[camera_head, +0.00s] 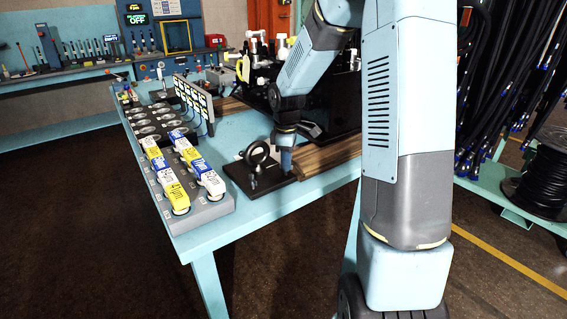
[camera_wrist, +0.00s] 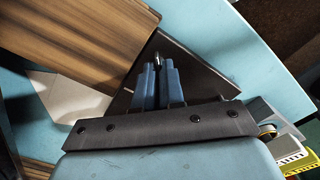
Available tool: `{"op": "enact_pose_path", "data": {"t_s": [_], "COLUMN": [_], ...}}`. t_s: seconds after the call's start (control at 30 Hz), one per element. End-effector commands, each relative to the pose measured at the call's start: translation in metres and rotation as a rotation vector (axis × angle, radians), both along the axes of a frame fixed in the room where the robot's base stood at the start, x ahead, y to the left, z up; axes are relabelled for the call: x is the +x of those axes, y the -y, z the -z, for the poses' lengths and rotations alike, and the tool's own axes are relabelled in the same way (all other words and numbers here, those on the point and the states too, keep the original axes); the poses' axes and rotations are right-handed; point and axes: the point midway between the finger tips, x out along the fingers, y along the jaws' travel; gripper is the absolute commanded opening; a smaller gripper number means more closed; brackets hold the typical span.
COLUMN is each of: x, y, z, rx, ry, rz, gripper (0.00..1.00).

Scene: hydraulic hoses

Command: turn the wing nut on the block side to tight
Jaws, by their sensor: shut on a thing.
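A black base plate (camera_head: 262,184) lies on the blue bench and carries an upright black ring clamp (camera_head: 258,155). A small metal piece stands on the plate below the ring. My gripper (camera_head: 285,160) points down over the plate, right beside the ring. In the wrist view my gripper's blue fingers (camera_wrist: 157,72) are close together, with a small dark, shiny piece (camera_wrist: 157,57) at their tips, which appears to be the wing nut. Its wings and how tight it sits cannot be made out. The black plate also shows behind the fingers (camera_wrist: 192,72).
Wooden boards (camera_head: 328,154) lie right of the plate. A grey rack (camera_head: 205,209) of yellow, white and blue labelled pieces stands at the bench's left front. A black block with fittings (camera_head: 335,105) stands behind. A hose spool (camera_head: 545,180) is at the right.

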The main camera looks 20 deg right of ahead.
Motion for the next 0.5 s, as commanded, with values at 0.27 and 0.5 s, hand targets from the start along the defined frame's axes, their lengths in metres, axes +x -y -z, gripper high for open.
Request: {"op": "enact_pose_path", "data": {"t_s": [0.27,0.5], "x": [-0.0039,-0.0041], "y": [0.0,-0.0006], "z": [0.0026,0.0028], "rx": [-0.003,-0.003], "ry": [-0.011,-0.012], "rz": [0.262,0.477], "gripper": [0.0,0.0]}}
